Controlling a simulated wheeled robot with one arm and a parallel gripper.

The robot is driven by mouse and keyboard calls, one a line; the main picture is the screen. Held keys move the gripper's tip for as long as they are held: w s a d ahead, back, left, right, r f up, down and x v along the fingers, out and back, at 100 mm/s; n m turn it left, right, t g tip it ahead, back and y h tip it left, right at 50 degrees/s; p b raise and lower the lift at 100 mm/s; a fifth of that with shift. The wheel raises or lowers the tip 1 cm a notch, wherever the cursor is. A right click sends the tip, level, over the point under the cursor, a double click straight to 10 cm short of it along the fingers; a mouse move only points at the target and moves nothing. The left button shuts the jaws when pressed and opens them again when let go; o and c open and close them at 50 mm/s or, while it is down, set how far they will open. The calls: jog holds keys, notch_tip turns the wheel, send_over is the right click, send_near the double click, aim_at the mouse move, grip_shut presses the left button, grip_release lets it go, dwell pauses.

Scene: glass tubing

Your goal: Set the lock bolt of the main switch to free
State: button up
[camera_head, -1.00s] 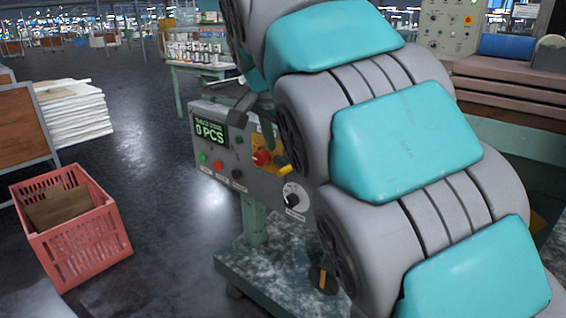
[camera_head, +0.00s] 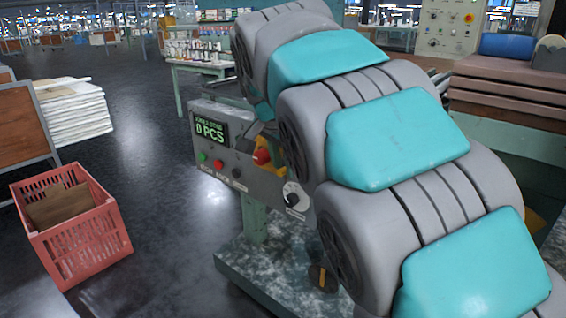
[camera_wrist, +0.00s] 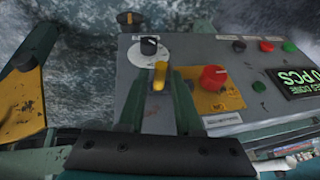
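The main switch, a red knob (camera_wrist: 214,78) on a yellow plate (camera_wrist: 228,98), sits on the grey control panel; in the head view the red knob (camera_head: 262,157) shows beside my arm. A small yellow handle (camera_wrist: 159,77), apparently the lock bolt, stands left of the red knob in the wrist view. My gripper (camera_wrist: 158,88) points at the panel with its two dark fingers apart. The yellow handle shows between the fingertips; I cannot tell whether either finger touches it. In the head view my arm hides most of the gripper and the bolt.
A black rotary knob (camera_wrist: 149,46) on a white dial lies just beyond the fingertips. Green and red buttons and a display (camera_head: 210,130) share the panel. A worn yellow part (camera_wrist: 20,103) is at the left of the wrist view. A red crate (camera_head: 75,235) stands on the floor.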

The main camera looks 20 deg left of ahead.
grip_shut()
dwell(1.1)
